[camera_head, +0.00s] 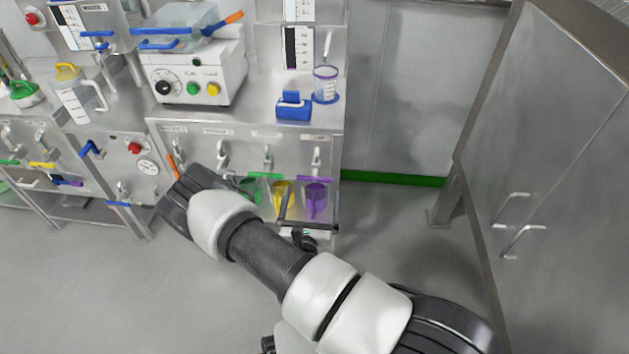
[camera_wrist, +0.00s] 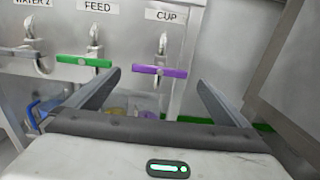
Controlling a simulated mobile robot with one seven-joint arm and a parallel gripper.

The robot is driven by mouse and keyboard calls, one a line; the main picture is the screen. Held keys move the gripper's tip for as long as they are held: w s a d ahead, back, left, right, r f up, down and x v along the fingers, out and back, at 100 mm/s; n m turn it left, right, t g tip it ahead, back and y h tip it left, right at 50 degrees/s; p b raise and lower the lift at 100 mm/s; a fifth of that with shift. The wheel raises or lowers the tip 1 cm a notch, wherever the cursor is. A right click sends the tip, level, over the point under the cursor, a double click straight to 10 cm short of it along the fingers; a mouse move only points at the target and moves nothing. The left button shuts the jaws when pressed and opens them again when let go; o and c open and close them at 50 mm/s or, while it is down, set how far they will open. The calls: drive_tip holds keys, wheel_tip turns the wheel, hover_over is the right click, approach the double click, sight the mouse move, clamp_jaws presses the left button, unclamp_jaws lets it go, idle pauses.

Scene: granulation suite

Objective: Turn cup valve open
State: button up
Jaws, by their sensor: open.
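The cup valve is a metal tap with a purple bar handle (camera_wrist: 160,71) under the CUP label (camera_wrist: 166,15) in the wrist view. The handle lies crosswise, roughly level. It also shows in the head view as the purple bar (camera_head: 316,179) at the right end of the panel's row of taps. My gripper (camera_wrist: 159,79) is open and empty. Its fingers point at the cup valve, one to each side of the handle in the picture, with no visible contact. How far the tips are from the handle is hard to tell. In the head view, my arm partly hides the panel's lower part.
The feed valve with a green handle (camera_wrist: 86,62) is just left of the cup valve. Purple (camera_head: 316,200) and yellow (camera_head: 281,198) containers sit below the taps. A steel cabinet (camera_head: 560,150) stands at the right. Open floor (camera_head: 390,235) lies between it and the panel.

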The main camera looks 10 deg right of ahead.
sight(314, 180)
drive_tip(key=b+x, duration=0.1)
drive_tip(key=x, duration=0.6)
drive_tip(key=shift+w+d, duration=0.1)
drive_tip(key=shift+w, duration=0.25)
drive_tip(key=c, duration=0.9)
